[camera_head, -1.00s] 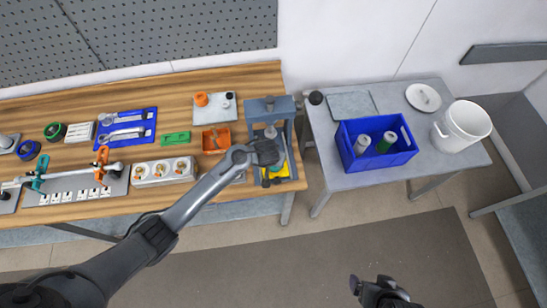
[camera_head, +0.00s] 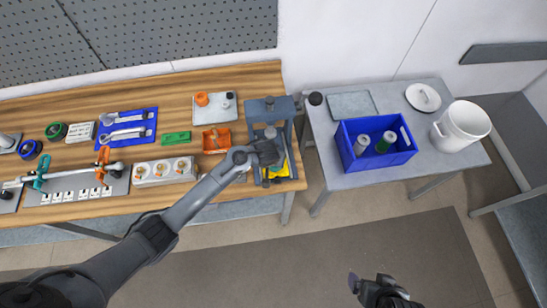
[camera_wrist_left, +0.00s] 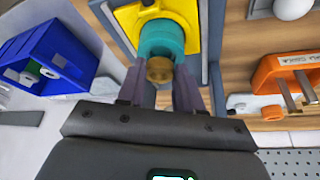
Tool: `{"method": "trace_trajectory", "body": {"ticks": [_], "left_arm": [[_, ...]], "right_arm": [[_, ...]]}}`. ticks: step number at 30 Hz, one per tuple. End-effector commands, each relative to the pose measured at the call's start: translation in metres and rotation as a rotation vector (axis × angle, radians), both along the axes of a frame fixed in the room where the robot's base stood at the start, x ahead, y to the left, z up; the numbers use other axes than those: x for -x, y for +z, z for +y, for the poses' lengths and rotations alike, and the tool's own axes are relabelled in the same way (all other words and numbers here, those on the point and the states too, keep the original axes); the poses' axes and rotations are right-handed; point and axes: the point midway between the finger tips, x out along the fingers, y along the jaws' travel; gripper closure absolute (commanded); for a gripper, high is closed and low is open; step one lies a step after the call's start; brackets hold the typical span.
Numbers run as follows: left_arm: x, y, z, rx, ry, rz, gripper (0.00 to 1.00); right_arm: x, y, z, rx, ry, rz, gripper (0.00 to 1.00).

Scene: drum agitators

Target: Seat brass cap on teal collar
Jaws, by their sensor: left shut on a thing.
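The brass cap (camera_wrist_left: 159,70) is between the fingertips of my left gripper (camera_wrist_left: 162,80) in the left wrist view, and the gripper is shut on it. The teal collar (camera_wrist_left: 161,37) is directly beyond the cap on a yellow plate (camera_wrist_left: 189,14). The cap overlaps the collar's near edge in that view; I cannot tell whether they touch. In the head view my left gripper (camera_head: 268,153) is over the yellow plate (camera_head: 281,168) and hides the cap and most of the collar. My right gripper (camera_head: 368,287) is low in the head view, away from the tables; its opening is unclear.
A blue-grey frame (camera_head: 268,106) stands around the yellow plate at the bench's right end. An orange tray (camera_head: 216,140) and a white socket block (camera_head: 164,171) are to its left. A blue crate (camera_head: 350,166) with bottles and a white bucket (camera_head: 462,126) stand on the right table.

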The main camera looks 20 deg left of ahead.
Motion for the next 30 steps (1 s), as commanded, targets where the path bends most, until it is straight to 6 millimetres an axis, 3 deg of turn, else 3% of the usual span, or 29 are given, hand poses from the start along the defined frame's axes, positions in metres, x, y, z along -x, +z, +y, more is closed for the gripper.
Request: {"method": "trace_trajectory", "body": {"ticks": [30], "left_arm": [[0.000,-0.012,0.000,0.000,0.000,-0.001,0.97]], "right_arm": [[0.000,-0.005,-0.002,0.007,0.004,0.000,0.07]]}}
